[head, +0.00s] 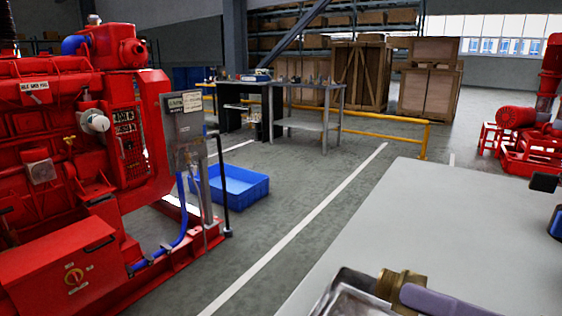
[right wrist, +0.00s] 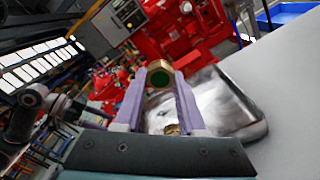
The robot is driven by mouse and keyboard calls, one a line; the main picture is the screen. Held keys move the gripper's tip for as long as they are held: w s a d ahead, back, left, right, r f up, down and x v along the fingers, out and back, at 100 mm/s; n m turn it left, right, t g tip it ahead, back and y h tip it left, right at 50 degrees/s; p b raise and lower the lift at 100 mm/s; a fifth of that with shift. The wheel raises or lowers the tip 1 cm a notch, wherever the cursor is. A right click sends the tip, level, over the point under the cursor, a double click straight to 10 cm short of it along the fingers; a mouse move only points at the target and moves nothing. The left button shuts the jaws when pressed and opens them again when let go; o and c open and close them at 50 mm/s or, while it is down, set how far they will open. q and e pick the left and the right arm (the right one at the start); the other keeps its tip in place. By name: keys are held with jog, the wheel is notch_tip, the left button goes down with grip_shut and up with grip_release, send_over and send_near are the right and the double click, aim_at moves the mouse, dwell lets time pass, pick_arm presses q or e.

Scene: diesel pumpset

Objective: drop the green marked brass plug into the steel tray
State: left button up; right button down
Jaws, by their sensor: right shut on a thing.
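The brass plug (head: 403,285) is held at the tip of my right gripper (head: 408,292), low in the head view. In the right wrist view the plug (right wrist: 159,72) sits between the two purple fingers, its green marked round face toward the camera. The steel tray (head: 345,292) lies on the grey table, partly cut off by the frame's lower edge. In the right wrist view the shiny tray (right wrist: 250,128) shows behind and right of the fingers. A small brass-coloured patch (right wrist: 172,129) shows low between the fingers; I cannot tell what it is. My left gripper is out of view.
The grey table top (head: 430,215) is bare behind the tray. A black object (head: 544,182) and a blue object (head: 556,222) are at its right edge. A red pumpset (head: 75,150) and a blue crate (head: 232,187) stand on the floor beyond.

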jog(key=shift+f, duration=0.45)
jog(key=shift+c, duration=2.1)
grip_release()
notch_tip(320, 180, up, 20)
jog(key=p, duration=0.5)
jog(key=shift+p, duration=0.4)
jog(key=shift+r, duration=0.15)
